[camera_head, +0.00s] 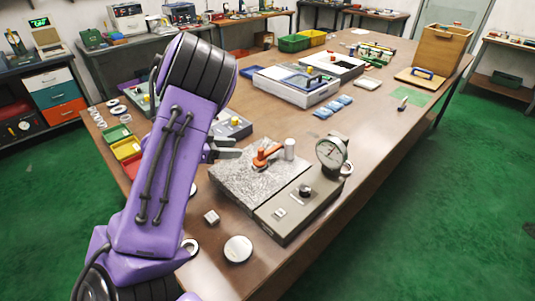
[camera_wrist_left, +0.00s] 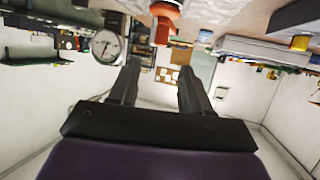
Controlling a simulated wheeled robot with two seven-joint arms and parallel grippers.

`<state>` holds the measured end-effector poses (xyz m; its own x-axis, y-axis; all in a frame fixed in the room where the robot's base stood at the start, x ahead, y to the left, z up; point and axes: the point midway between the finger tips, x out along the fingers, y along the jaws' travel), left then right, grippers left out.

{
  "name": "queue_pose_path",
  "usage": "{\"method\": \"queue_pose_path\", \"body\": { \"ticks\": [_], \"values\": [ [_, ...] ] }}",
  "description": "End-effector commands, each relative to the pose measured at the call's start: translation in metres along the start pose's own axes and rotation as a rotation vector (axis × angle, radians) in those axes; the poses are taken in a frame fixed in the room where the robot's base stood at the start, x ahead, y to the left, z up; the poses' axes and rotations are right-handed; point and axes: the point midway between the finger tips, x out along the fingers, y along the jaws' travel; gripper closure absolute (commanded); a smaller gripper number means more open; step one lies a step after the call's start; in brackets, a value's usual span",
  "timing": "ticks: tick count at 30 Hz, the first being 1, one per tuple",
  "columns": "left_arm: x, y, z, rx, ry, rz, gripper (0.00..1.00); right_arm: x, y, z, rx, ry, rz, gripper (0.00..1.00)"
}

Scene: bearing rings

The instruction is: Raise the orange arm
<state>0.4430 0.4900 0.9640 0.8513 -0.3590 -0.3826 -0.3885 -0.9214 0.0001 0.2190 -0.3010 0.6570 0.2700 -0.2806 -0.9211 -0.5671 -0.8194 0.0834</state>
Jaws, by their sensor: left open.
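The orange arm (camera_head: 268,156) sits on a speckled granite plate (camera_head: 235,181), low over its surface, beside a short grey cylinder (camera_head: 290,149). In the left wrist view, which looks upside down, an orange part (camera_wrist_left: 165,22) shows at the top, beyond the fingertips. My left gripper (camera_head: 232,148) is open and empty, just left of the orange arm and apart from it. Its two fingers (camera_wrist_left: 159,68) also show spread in the left wrist view. My purple left arm hides part of the table's left side. My right gripper is not in view.
The table's right side is mostly clear.

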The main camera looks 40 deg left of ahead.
Motion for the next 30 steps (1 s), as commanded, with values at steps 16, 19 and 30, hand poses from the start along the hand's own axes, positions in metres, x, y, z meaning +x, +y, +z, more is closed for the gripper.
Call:
{"method": "queue_pose_path", "body": {
  "ticks": [16, 19, 30],
  "values": [
    [0.089, 0.001, 0.003, 0.002, -0.002, 0.003, 0.52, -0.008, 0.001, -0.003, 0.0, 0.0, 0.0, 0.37],
    [0.101, 0.0, 0.003, 0.001, -0.002, 0.002, 0.52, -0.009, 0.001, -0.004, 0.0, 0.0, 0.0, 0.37],
    [0.107, 0.0, 0.004, 0.0, 0.001, 0.001, 0.65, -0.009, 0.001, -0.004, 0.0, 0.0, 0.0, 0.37]
  ]
}}
